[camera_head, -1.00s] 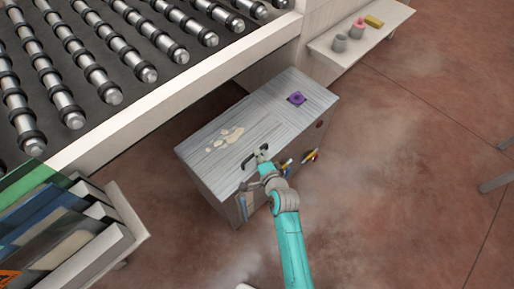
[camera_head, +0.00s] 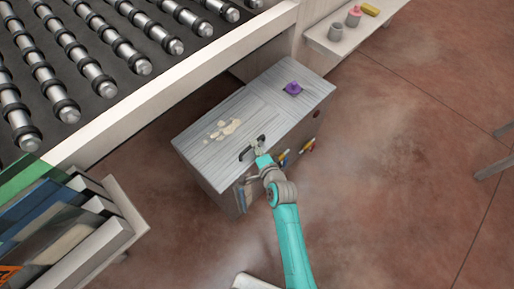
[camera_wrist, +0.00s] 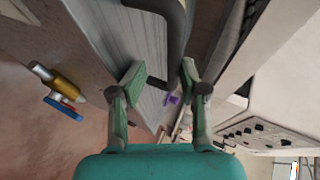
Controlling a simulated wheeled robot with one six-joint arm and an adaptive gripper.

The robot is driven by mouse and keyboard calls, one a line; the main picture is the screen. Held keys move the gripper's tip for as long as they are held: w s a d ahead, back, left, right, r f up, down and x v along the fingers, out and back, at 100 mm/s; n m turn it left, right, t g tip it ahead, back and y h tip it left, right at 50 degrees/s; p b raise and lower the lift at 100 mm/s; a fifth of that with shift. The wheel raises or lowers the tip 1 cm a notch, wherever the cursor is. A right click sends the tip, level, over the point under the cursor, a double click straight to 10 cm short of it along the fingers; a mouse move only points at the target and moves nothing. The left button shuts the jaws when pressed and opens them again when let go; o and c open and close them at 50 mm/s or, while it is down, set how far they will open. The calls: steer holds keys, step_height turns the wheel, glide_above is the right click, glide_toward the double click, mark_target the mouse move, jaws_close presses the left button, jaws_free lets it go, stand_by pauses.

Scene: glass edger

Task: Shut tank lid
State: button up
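The tank (camera_head: 215,172) is a grey brushed-metal box on the floor in the head view. Its lid (camera_head: 205,152) has a beige smear and a dark handle (camera_head: 245,154) near the front edge. The lid looks flat or nearly flat with the top; I cannot tell whether a small gap is left. My gripper (camera_head: 258,145) is at the handle. In the wrist view the dark bent handle (camera_wrist: 176,35) reaches down between the two green-padded fingertips (camera_wrist: 161,78). The fingers are apart, with visible space around the bar.
A purple item (camera_head: 292,88) sits on the tank's far end. Valves with coloured handles (camera_head: 308,145) project from its front; one shows in the wrist view (camera_wrist: 62,97). A roller conveyor (camera_head: 110,55) stands behind, a glass rack (camera_head: 60,225) at left.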

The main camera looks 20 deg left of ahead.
steer(key=shift+s, duration=0.1)
steer(key=v, duration=1.2)
steer(key=s+d+n+t+h, duration=0.1)
steer(key=s+d+t+h, duration=0.1)
steer(key=s+d, duration=0.65)
steer(key=s+d+n+t+h, duration=0.1)
steer(key=s+d+n+h, duration=0.15)
steer(key=s+d, duration=0.6)
steer(key=s+d+r+n+t+h, duration=0.2)
steer(key=s+d+r+n+h, duration=0.2)
steer(key=s+d+r, duration=0.7)
step_height(320, 180, up, 4)
steer(key=shift+s+r, duration=0.1)
steer(key=shift+s, duration=1)
steer(key=shift+h, duration=0.25)
